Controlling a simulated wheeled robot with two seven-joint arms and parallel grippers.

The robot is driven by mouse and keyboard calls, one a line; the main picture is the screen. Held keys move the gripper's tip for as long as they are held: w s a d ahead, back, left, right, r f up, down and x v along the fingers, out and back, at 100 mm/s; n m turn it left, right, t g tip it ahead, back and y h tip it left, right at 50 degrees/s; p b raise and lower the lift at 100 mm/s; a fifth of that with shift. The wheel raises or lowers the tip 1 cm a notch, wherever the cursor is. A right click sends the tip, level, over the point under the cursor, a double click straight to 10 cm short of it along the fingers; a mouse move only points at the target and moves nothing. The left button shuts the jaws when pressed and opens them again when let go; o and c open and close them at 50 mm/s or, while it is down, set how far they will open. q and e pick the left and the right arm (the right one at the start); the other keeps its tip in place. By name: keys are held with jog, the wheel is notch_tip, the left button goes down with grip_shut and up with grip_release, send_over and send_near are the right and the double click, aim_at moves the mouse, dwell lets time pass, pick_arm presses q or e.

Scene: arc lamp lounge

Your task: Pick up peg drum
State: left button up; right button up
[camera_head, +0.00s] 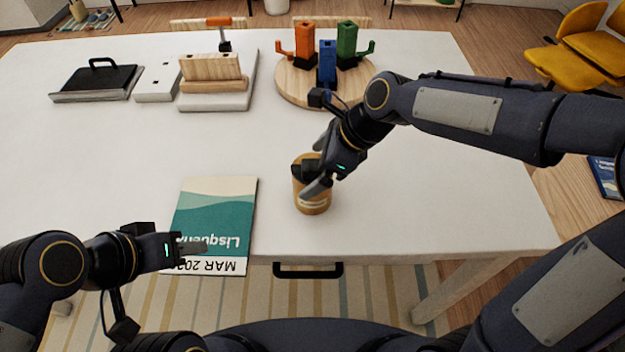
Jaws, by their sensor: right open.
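The peg drum appears to be the small tan cylinder (313,207) standing upright on the white table near its front edge. My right gripper (312,171) is open at the drum's top, with one finger across its near side and the other beyond its far side. The fingers and a dark part hide much of the drum's top. I cannot tell whether the fingers touch it. My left gripper (197,246) is over the lower part of a magazine, well to the left of the drum. Its finger gap cannot be made out.
The magazine (215,210) lies at the table's (400,215) front edge. Behind stand a round wooden board (290,88) with orange, blue and green posts, stacked wooden blocks (210,68), and a black-handled tray (95,82). A black drawer handle (308,275) sits below the front edge.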

jog(key=shift+x, duration=0.85)
jog(key=shift+c, duration=0.4)
jog(key=shift+r, duration=0.1)
jog(key=c, duration=1.7)
